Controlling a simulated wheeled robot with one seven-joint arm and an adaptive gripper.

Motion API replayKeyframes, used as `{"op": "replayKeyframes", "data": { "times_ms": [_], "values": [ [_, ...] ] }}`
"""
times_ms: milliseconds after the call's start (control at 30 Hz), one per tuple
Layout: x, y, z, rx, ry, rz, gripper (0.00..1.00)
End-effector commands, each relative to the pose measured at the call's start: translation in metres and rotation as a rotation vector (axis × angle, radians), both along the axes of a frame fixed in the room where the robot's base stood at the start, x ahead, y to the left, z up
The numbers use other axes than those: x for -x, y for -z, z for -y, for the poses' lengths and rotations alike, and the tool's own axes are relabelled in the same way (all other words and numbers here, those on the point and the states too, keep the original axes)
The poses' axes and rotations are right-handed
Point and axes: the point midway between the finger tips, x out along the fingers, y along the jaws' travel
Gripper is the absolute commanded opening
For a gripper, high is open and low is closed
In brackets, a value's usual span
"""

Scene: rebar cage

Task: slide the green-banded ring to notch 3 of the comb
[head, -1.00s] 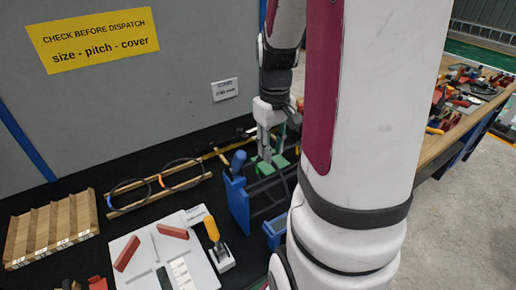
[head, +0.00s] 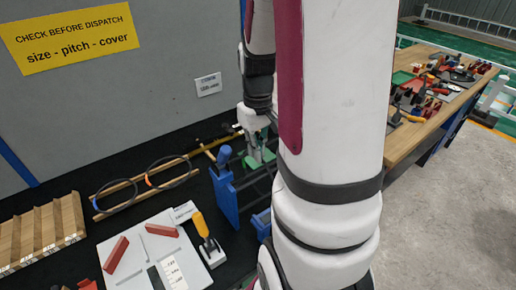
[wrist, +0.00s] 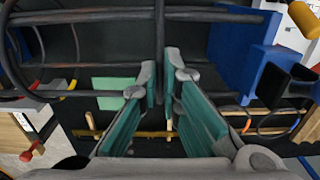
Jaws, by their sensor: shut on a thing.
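My gripper (head: 256,150) is down at the dark bar cage, behind my arm in the head view. In the wrist view my gripper (wrist: 165,80) has its teal-padded fingers closed around a thin dark upright bar (wrist: 160,40), which looks like a ring seen edge-on. No green band shows on it; the fingers may hide it. Dark cage bars (wrist: 75,93) run across behind. A flat pale green piece (wrist: 113,92) lies beyond the left finger; green pieces (head: 262,158) also show by the gripper in the head view. I cannot make out the comb or its notch numbers.
A blue stand (head: 226,200) is left of the gripper; it also shows in the wrist view (wrist: 240,60). Two rings lie on a wooden rack (head: 118,213), one orange-marked. A grooved wooden block (head: 45,232) and a white board (head: 140,262) stand at left.

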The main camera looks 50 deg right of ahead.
Motion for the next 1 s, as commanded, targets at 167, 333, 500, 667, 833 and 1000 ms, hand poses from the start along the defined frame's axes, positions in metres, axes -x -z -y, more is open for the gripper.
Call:
{"op": "replayKeyframes", "data": {
  "times_ms": [167, 333, 500, 667, 833, 1000],
  "values": [
    [-0.002, -0.001, -0.01, -0.001, -0.002, -0.001, 0.0],
    [-0.003, 0.0, -0.01, -0.001, 0.0, 0.0, 0.0],
    [-0.003, 0.0, -0.01, -0.001, 0.0, 0.0, 0.26],
    [-0.003, 0.0, -0.009, -0.001, 0.0, 0.0, 0.26],
    [-0.003, -0.002, -0.009, 0.0, 0.0, 0.001, 0.26],
    [-0.004, -0.021, -0.009, 0.002, 0.0, 0.005, 0.26]
  ]
}}
